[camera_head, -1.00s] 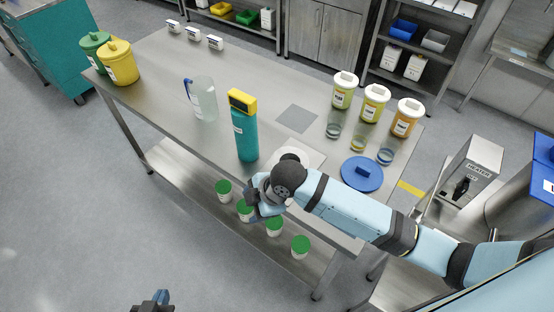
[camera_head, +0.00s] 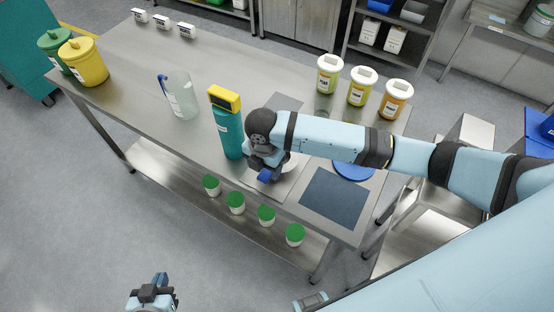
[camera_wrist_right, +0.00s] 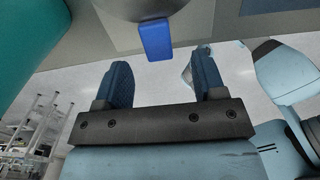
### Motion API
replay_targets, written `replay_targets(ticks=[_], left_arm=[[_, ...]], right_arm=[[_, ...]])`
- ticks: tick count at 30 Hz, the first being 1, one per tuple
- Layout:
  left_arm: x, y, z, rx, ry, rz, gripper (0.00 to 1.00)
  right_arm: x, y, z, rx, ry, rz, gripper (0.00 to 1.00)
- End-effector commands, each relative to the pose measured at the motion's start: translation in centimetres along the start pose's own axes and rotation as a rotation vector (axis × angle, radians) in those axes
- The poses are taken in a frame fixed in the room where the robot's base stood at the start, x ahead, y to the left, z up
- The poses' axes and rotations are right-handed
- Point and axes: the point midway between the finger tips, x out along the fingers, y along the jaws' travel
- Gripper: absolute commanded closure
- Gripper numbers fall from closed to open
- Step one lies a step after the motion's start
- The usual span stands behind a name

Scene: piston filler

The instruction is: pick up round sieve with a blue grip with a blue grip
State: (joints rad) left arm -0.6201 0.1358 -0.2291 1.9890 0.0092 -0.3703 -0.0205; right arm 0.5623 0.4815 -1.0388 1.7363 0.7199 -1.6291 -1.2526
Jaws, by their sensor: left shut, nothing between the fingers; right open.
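The sieve's blue grip (camera_wrist_right: 156,40) shows at the top middle of the right wrist view, pointing toward my right gripper (camera_wrist_right: 163,78). A round metal part of the sieve (camera_wrist_right: 140,8) is cut off by the top edge. The gripper's two dark blue fingers are open, with the grip beyond them, roughly in line with the gap and not held. In the head view my right gripper (camera_head: 264,166) is at the table's front edge, hiding most of the sieve. My left gripper (camera_head: 153,292) is shut and empty, low over the floor, away from the table.
A clear jug (camera_head: 181,97) is farther left. A blue lid (camera_head: 353,172) lies partly behind my right arm. Several green-lidded cups (camera_head: 236,201) stand on the lower shelf.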

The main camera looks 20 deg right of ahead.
Motion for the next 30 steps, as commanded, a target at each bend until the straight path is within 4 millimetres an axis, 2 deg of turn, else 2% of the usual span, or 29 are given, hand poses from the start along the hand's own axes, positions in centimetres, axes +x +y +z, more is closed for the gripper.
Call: replay_targets(ticks=[5, 13, 22, 23, 27, 30], left_arm=[[-0.1, -0.2, -0.5, 0.001, 0.004, -0.003, 1.0], [-0.5, -0.4, -1.1, 0.003, 0.008, -0.008, 1.0], [-0.5, -0.4, -1.0, 0.002, 0.005, -0.008, 1.0], [-0.5, -0.4, -1.0, 0.002, 0.005, -0.008, 1.0], [-0.5, -0.3, -0.9, 0.001, 0.003, -0.007, 1.0], [-0.5, -0.3, -0.9, 0.001, 0.002, -0.007, 1.0]], right_arm=[[1.2, 0.0, 0.1, 0.0, 0.001, -0.002, 0.36], [5.0, 0.2, 0.6, 0.001, 0.001, -0.002, 0.36], [5.7, 0.2, 0.7, -0.001, -0.001, 0.002, 0.36], [5.7, 0.2, 0.7, -0.001, -0.001, 0.001, 0.38], [5.7, 0.2, 0.7, 0.0, 0.0, 0.001, 0.71], [5.7, 0.2, 0.7, 0.0, -0.001, 0.002, 0.72]])
